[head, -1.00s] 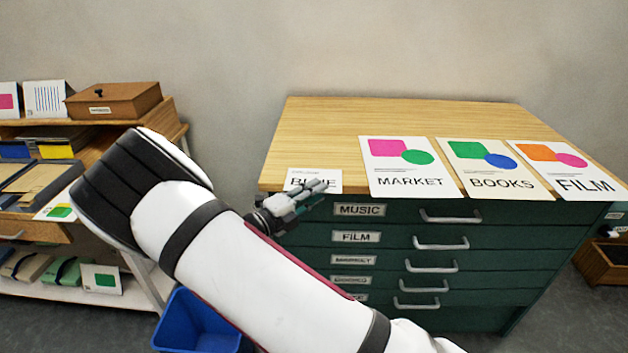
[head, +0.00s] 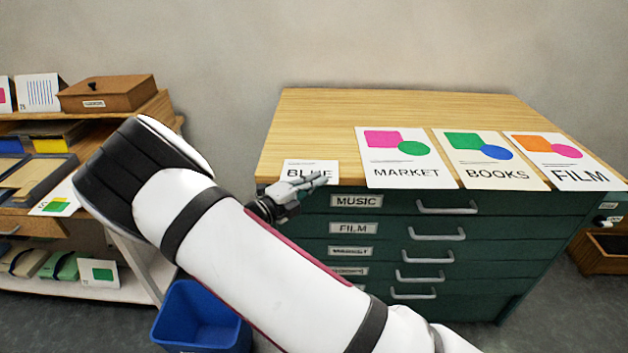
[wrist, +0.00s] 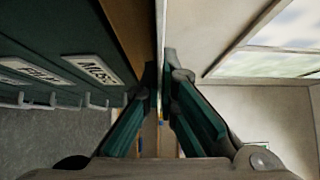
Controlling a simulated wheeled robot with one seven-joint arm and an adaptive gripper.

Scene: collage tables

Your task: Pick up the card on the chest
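The small white card reading BLUE (head: 298,168) lies flat at the front left corner of the wooden-topped green chest (head: 400,105), its front edge at the top's edge. My gripper (head: 322,181) is at the card's front right part, with the fingers covering some of its letters. In the wrist view the card (wrist: 160,25) shows edge-on as a thin pale strip between my fingertips (wrist: 161,72). The fingers have come together on it, one on each side. The card still rests on the chest top, as far as I can see.
Larger posters MARKET (head: 405,160), BOOKS (head: 490,160) and FILM (head: 565,160) lie along the front edge, right of the card. Drawer handles (head: 446,207) stick out below. A blue bin (head: 200,320) stands on the floor. A shelf unit (head: 160,105) is at left. The chest top's back is clear.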

